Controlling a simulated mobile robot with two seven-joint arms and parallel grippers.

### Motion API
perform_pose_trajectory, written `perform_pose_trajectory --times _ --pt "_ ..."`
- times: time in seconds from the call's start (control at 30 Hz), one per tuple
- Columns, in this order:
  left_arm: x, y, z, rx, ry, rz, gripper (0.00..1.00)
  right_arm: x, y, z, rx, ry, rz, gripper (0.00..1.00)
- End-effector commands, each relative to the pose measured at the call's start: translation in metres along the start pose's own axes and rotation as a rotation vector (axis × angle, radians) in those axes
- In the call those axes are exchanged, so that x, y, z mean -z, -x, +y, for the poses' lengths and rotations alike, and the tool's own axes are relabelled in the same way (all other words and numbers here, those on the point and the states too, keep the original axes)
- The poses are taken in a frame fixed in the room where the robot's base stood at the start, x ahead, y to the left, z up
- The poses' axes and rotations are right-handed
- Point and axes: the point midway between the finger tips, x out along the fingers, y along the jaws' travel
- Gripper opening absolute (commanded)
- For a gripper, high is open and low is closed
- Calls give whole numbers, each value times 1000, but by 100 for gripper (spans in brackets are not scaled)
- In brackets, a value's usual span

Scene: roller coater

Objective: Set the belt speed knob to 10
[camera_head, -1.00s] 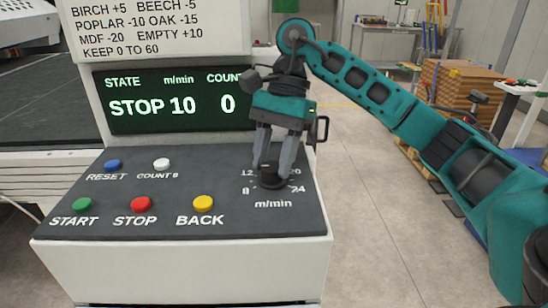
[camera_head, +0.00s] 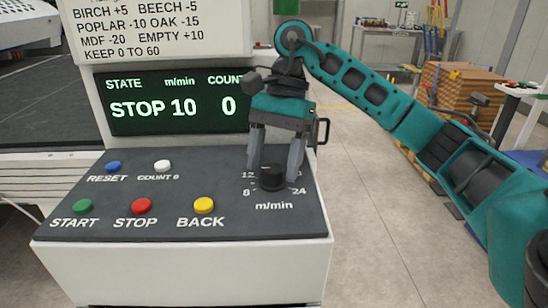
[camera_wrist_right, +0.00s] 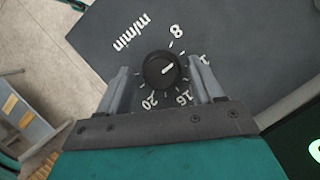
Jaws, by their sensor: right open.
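The black belt speed knob (camera_head: 272,179) sits on the sloped panel above the "m/min" label, ringed by a number scale. In the right wrist view the knob (camera_wrist_right: 162,69) has a white pointer mark aimed between the 8 and the number after it, which is partly covered by a finger. My right gripper (camera_head: 274,170) is at the knob with its fingers spread, one on each side. The wrist view shows gaps between the fingers (camera_wrist_right: 163,90) and the knob. The display (camera_head: 180,101) reads STOP, 10 m/min, count 0. My left gripper is not in view.
The panel also carries blue RESET (camera_head: 113,167), white COUNT 0 (camera_head: 162,165), green START (camera_head: 83,206), red STOP (camera_head: 141,206) and yellow BACK (camera_head: 204,205) buttons, left of the knob. A sign (camera_head: 160,30) stands above the display. Stacked wood (camera_head: 460,90) is at the back right.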

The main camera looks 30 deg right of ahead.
Motion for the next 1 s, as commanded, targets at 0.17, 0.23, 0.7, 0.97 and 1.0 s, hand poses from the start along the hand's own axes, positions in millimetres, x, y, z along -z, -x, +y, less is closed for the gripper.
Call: perform_pose_trajectory --times 0.17,0.23,0.7,0.97,1.0 --pt "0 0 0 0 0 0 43 0 0 0 -1 0 0 66" --pt "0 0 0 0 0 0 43 0 3 0 0 -1 0 66" --pt "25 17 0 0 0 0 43 -1 86 0 4 -3 2 66" --pt "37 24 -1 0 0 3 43 -1 120 0 1 -1 1 66" --pt "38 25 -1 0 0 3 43 0 123 0 1 -1 0 66"
